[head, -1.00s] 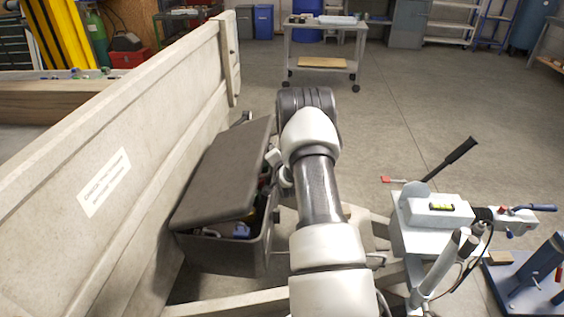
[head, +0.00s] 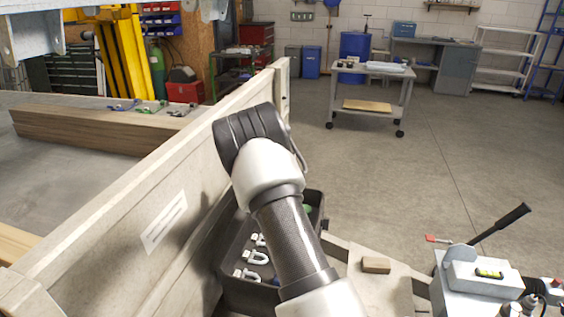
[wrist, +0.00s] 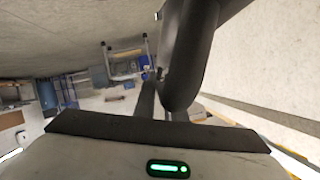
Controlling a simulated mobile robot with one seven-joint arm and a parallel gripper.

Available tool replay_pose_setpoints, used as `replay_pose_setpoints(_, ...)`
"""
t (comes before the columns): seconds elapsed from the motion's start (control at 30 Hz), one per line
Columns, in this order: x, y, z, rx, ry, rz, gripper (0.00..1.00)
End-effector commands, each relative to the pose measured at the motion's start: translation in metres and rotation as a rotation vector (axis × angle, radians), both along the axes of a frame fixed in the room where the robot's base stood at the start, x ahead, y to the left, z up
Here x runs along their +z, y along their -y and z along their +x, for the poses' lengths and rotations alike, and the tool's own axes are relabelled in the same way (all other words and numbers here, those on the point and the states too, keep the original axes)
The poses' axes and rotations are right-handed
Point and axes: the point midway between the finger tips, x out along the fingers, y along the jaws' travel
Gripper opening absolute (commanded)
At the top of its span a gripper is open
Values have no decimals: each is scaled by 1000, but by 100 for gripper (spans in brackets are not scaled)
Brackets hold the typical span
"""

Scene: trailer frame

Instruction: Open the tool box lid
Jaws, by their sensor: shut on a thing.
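The dark tool box (head: 250,297) stands beside the pale trailer side board, with its inside showing. Light metal shackles and a green item lie in it. Its dark lid (head: 213,250) is raised on the left, steeply tilted close to the board and seen nearly edge-on. My arm covers part of the box and lid. My gripper is hidden behind the arm in the head view. In the wrist view my gripper (wrist: 163,78) is shut at a thick dark curved part, which appears to belong to the lid; the exact contact is unclear.
The trailer side board (head: 150,195) runs along the left, close to the lid. A trailer frame with a small wooden block (head: 376,265) and a white jack unit (head: 482,283) lies to the right. A grey cart (head: 370,90) stands farther back on open floor.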

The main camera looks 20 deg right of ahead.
Motion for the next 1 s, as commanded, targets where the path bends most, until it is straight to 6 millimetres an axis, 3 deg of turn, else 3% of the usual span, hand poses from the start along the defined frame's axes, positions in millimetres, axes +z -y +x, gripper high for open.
replay_pose_setpoints(0.57,3,-4,3,0,0,0,0)
replay_pose_setpoints(0.6,3,-4,3,0,0,0,18)
replay_pose_setpoints(0.67,3,-4,3,0,0,0,28)
replay_pose_setpoints(1.0,4,-5,2,0,0,0,29)
